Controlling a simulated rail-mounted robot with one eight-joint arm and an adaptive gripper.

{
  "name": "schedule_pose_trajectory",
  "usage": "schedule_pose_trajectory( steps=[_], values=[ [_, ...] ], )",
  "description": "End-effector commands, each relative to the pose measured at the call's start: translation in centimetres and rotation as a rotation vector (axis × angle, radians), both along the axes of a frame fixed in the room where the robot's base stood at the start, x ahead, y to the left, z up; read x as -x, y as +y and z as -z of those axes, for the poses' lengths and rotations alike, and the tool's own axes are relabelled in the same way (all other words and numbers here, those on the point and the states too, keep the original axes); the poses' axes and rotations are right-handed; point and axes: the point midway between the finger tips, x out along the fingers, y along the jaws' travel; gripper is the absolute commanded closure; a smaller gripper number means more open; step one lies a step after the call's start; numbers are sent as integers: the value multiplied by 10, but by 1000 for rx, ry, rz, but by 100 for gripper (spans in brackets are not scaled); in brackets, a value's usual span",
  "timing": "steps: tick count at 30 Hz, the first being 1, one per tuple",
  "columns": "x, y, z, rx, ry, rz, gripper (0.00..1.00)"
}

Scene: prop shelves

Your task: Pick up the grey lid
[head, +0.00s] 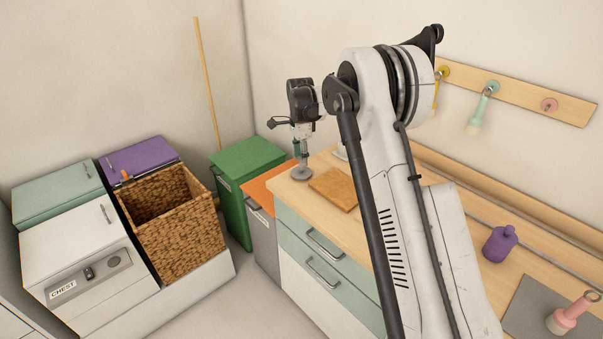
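The grey lid (302,173) is a small round disc with an upright stem or knob. It shows at the far left end of the wooden counter, near the corner. My gripper (303,146) points down directly above the lid, with its fingertips at or close to the top of the knob. The fingers are small and partly dark in this view, so I cannot tell whether they are closed on the knob. The lid looks level and on or very near the counter top.
A wooden board (335,189) lies right of the lid. A green bin (247,165) and wicker basket (178,230) are left of the counter. My arm hides the counter's middle.

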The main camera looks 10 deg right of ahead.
Motion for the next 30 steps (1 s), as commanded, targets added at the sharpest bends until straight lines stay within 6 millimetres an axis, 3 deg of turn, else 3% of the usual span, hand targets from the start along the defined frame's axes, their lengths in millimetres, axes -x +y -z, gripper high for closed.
schedule_pose_trajectory(
  steps=[12,19,28,30],
  values=[
    [-3,-4,47,0,0,0,61],
    [-2,-4,51,0,0,0,61],
    [-2,-4,50,0,0,0,98],
    [-2,-4,50,0,0,0,99]
  ],
)
